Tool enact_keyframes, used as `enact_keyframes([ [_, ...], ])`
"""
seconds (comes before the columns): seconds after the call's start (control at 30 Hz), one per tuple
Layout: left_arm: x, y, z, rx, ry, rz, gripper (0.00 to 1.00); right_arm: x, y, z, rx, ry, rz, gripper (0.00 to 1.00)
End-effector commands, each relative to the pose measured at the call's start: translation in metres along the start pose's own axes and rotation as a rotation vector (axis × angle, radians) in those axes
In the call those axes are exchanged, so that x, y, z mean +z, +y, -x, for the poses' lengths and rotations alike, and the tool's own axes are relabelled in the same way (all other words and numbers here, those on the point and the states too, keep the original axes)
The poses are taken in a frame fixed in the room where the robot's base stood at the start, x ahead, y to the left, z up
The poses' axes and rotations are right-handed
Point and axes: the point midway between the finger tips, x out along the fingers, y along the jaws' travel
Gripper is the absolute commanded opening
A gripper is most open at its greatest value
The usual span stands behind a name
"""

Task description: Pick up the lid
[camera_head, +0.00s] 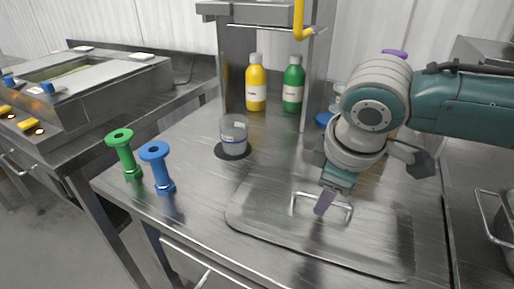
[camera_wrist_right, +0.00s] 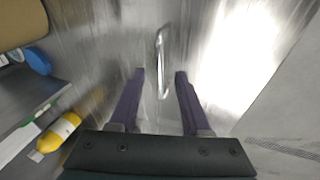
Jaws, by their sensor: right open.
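The lid (camera_head: 270,217) is a flat, shiny metal sheet with rounded corners, lying on the steel counter. Its raised bar handle (camera_head: 300,194) stands near its middle. My right gripper (camera_head: 325,201) comes down over the lid, with its purple fingers at the handle. In the right wrist view, the handle (camera_wrist_right: 161,50) runs between the two open fingers of my right gripper (camera_wrist_right: 160,73), with a gap on each side. The fingers are not closed on it. My left gripper is not in view.
A clear cup (camera_head: 233,134) stands on a dark round pad. Green (camera_head: 123,153) and blue (camera_head: 157,166) spool-shaped pieces stand at the left. Yellow (camera_head: 256,84) and green (camera_head: 293,86) bottles stand at the back, near a metal frame.

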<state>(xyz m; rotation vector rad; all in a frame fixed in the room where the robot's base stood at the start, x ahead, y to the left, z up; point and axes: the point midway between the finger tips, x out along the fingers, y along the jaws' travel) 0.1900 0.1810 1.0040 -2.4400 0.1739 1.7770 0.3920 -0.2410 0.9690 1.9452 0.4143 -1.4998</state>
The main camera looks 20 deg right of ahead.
Motion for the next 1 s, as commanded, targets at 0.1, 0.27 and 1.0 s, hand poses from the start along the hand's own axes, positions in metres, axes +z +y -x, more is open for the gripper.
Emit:
enact_keyframes([
  [0.1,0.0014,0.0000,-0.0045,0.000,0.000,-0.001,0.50,0.0003,-0.0005,-0.0136,0.001,-0.001,0.000,0.48],
  [0.27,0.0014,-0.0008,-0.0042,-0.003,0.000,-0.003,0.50,-0.0001,-0.0002,-0.0154,0.001,0.001,0.001,0.48],
  [1.0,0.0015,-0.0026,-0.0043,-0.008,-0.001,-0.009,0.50,0.0003,-0.0004,-0.0151,0.000,0.000,0.001,0.00],
])
